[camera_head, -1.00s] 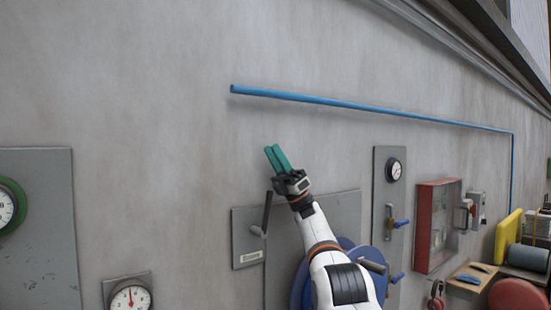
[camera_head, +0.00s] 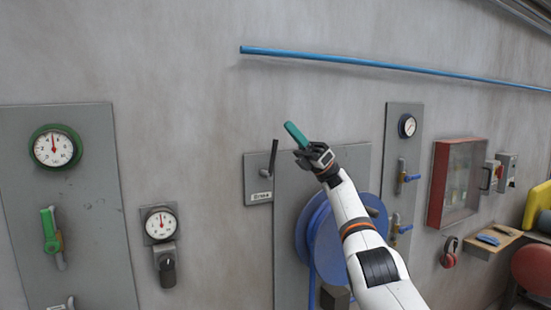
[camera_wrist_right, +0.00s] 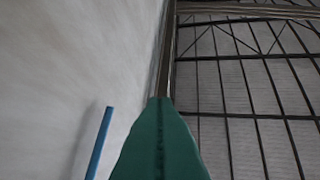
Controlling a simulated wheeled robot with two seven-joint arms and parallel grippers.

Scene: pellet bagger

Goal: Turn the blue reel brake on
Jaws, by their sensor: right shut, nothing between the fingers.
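The blue reel (camera_head: 322,240) hangs on a grey wall panel, partly hidden behind my right arm. Left of it, a small grey plate carries a dark brake lever (camera_head: 273,158) that points up, tilted slightly right. A small label (camera_head: 260,196) sits under it, too small to read surely. My right gripper (camera_head: 292,129) has green fingers, shut and empty. In the head view they appear just right of the lever's top, pointing up and left; contact cannot be told. The shut fingers also show in the right wrist view (camera_wrist_right: 158,140), with wall beside them. My left gripper is not in view.
A blue pipe (camera_head: 390,67) runs along the wall above. Gauges and a green-handled valve (camera_head: 50,230) are at left. A gauge panel with blue-handled valves (camera_head: 408,178), a red cabinet (camera_head: 457,180) and red ear defenders (camera_head: 449,252) are at right.

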